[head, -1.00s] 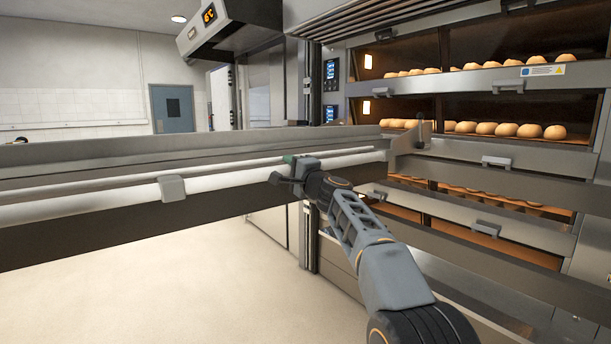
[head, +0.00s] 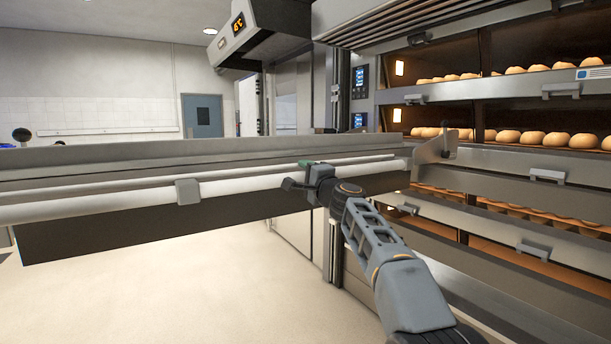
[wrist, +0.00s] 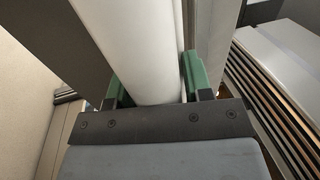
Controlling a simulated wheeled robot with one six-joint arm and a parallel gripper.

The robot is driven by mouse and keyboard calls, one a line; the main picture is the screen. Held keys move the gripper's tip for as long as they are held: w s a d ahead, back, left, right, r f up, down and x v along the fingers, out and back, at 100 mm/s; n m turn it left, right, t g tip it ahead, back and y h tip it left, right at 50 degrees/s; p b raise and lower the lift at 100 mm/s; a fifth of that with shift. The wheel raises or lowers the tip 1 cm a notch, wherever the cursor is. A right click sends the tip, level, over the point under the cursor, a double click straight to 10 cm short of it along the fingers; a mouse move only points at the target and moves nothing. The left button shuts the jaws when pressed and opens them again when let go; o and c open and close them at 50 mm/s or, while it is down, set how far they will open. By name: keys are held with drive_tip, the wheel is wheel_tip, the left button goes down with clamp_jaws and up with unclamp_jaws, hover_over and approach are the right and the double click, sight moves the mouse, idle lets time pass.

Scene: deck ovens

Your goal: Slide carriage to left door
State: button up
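The carriage (head: 95,236) is a long grey metal beam with a pale round rail (head: 120,207) along its side. It spans the head view from the left edge to the front of the oven. My gripper (head: 299,174) is at the rail towards its right part. In the wrist view, the green fingers of my gripper (wrist: 150,82) lie on both sides of the white rail (wrist: 152,45), close against it. The oven doors (head: 552,140) are long metal fronts with small grey handles, at the right. The gripper hides part of the rail.
Lit oven decks hold rows of bread rolls (head: 533,138). A control panel (head: 360,82) is on the oven's left post. A blue door (head: 202,116) is in the back wall. Pale floor (head: 190,290) lies clear below the carriage.

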drive_tip(key=shift+o, duration=1.2)
drive_tip(key=shift+s+d+f, duration=0.1)
drive_tip(key=shift+s+d+f+b, duration=0.15)
drive_tip(key=shift+s+b, duration=0.1)
drive_tip(key=shift+b, duration=0.2)
drive_tip(key=b+v, duration=0.6)
drive_tip(key=v, duration=0.7)
